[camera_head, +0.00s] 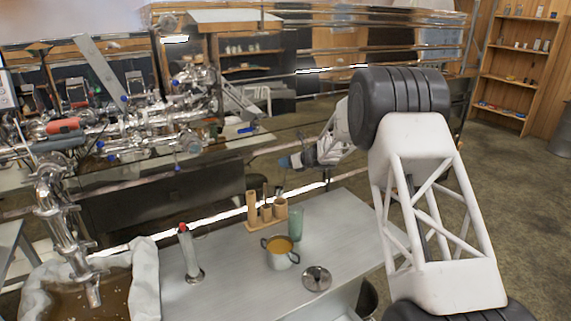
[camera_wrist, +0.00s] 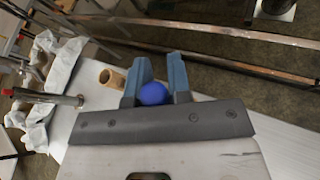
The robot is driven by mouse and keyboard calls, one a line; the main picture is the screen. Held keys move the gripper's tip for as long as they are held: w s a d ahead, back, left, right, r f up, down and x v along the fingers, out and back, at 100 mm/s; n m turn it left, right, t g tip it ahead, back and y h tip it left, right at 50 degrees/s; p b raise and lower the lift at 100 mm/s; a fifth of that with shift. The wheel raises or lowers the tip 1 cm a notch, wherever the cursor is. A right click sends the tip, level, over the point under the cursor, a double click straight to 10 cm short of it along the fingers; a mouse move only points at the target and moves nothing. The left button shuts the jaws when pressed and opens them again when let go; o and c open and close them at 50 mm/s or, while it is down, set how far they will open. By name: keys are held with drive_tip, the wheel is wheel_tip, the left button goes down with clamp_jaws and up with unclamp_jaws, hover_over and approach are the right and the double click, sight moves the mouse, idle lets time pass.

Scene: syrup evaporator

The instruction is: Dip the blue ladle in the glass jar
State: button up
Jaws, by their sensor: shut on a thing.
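My gripper (camera_head: 290,161) is raised above the far side of the metal table. In the wrist view, its two blue-grey fingers (camera_wrist: 153,75) are closed on the blue ladle (camera_wrist: 152,94), of which only a rounded blue part shows between them. The rest of the ladle is hidden, and I cannot make it out in the head view. A greenish glass jar (camera_head: 295,223) stands upright on the table, below my gripper and apart from it. I cannot see what the jar holds.
A wooden rack with upright tubes (camera_head: 252,209) stands beside the jar. In front are a two-handled pot of orange liquid (camera_head: 281,259) and a round metal lid (camera_head: 317,279). A metal cylinder with a red top (camera_head: 189,256) stands left. Pipework fills the far left.

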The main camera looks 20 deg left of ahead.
idle(0.3)
drive_tip(key=shift+s+d+r, duration=0.35)
drive_tip(key=shift+s+r, duration=0.2)
drive_tip(key=s+d+r, duration=0.3)
drive_tip(key=s, duration=0.3)
drive_tip(key=s+d+r+n+h, duration=0.1)
drive_tip(key=s+d+r, duration=0.3)
drive_tip(key=s, duration=0.2)
drive_tip(key=shift+s+n+t, duration=0.25)
drive_tip(key=shift+n+t, duration=0.05)
drive_tip(key=shift+t, duration=0.1)
drive_tip(key=shift+f, duration=0.1)
wheel_tip(320, 180, down, 13)
drive_tip(key=shift+r, duration=0.2)
idle(1.9)
drive_tip(key=shift+f, duration=0.1)
drive_tip(key=shift+r, duration=0.2)
idle(1.6)
